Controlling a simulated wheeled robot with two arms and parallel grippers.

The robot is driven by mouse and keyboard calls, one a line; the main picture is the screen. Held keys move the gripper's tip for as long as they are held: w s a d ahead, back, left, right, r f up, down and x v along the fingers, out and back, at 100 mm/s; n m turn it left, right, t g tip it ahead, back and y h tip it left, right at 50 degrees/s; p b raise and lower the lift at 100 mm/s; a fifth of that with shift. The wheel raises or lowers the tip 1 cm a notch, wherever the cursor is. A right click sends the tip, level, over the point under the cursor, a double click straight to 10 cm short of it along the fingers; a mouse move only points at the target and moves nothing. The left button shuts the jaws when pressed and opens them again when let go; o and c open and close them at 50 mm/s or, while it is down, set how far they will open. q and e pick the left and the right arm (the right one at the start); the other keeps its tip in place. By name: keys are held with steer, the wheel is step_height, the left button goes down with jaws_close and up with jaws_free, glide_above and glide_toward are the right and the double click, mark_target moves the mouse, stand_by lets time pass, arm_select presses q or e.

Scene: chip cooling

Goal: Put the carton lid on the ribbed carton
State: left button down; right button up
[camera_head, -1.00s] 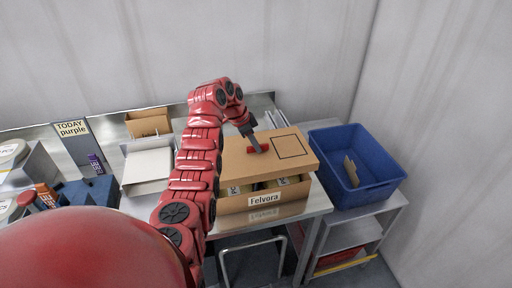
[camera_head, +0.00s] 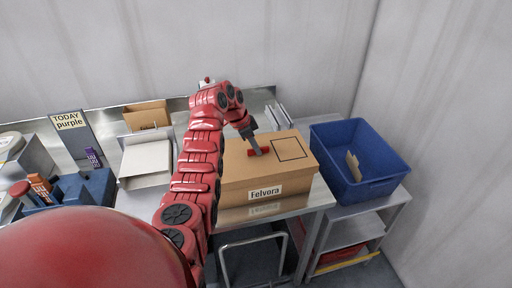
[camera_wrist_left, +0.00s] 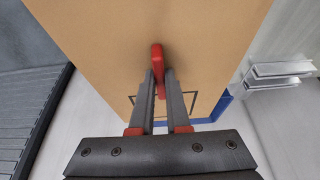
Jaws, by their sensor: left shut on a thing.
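The carton lid (camera_head: 238,171) is a flat brown board with a red handle and a black square outline. It lies over the top of the ribbed carton (camera_head: 236,193), a brown box with a "Felvora" label, and hides the inside. My left gripper (camera_head: 257,150) is shut on the red handle of the lid. In the left wrist view the fingers (camera_wrist_left: 162,90) pinch the red handle, with the brown lid (camera_wrist_left: 100,45) filling the view beneath. My right gripper is not in view.
A blue bin (camera_head: 375,182) with a piece of card inside stands right of the carton on a lower shelf unit. A white tray (camera_head: 146,163), an open cardboard box (camera_head: 147,115) and a "TODAY purple" sign (camera_head: 69,120) are to the left.

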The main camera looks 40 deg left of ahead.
mark_target(255, 154)
arm_select(q)
steer(key=shift+f+b, duration=1.7)
steer(key=shift+f, duration=0.4)
steer(key=c, duration=0.8)
jaws_free()
steer(key=b+v, duration=0.1)
steer(key=v, duration=0.8)
steer(key=shift+s+a+r+p, duration=0.15)
steer(key=shift+r+p, duration=0.1)
steer(key=shift+p, duration=0.15)
steer(key=b+v, duration=0.2)
steer(key=v, duration=0.5)
steer(key=shift+s+r, duration=0.15)
steer(key=shift+r, duration=0.25)
steer(key=shift+r, duration=0.1)
